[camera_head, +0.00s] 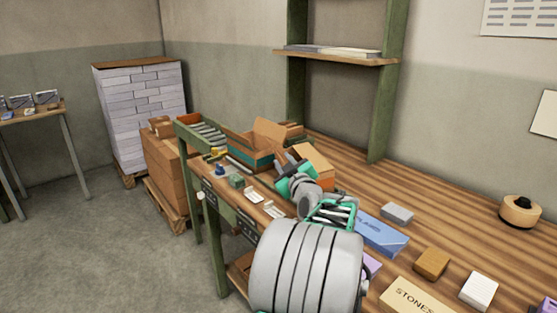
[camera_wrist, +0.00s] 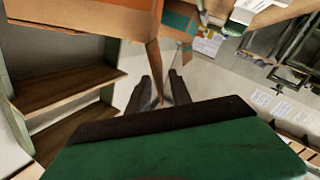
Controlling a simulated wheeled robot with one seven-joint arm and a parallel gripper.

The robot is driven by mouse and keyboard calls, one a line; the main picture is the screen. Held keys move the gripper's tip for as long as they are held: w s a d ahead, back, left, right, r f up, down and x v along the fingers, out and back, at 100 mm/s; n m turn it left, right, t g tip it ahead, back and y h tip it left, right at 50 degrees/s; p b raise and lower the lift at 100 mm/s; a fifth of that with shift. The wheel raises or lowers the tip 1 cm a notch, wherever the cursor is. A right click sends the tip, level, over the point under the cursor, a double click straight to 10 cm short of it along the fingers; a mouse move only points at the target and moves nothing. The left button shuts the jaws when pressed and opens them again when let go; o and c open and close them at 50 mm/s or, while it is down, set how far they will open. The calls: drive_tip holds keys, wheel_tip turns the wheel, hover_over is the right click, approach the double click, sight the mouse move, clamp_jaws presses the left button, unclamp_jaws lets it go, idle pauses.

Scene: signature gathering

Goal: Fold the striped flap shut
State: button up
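A cardboard carton (camera_head: 236,146) with a teal band along its side stands open on the workbench. One plain-looking flap (camera_head: 270,132) stands up at its back. Another flap or panel with an orange face (camera_head: 318,172) shows just right of my gripper (camera_head: 281,163); I cannot tell for sure which flap is the striped one. In the wrist view, my gripper (camera_wrist: 163,91) has its two dark fingers apart. A thin cardboard edge (camera_wrist: 154,60) shows between them, with gaps on both sides. A teal-marked cardboard face (camera_wrist: 180,22) lies beyond. The carton's inside is mostly hidden.
Left of the carton is a roller rack (camera_head: 203,131). Small items and white cards (camera_head: 254,196) lie along the bench's front edge. A blue box (camera_head: 380,234), a grey block (camera_head: 397,213) and a tape roll (camera_head: 520,211) are to the right. A shelf (camera_head: 335,57) stands behind.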

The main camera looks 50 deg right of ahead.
drive_tip(key=x, duration=0.4)
drive_tip(key=shift+w, duration=0.1)
clamp_jaws()
idle(1.3)
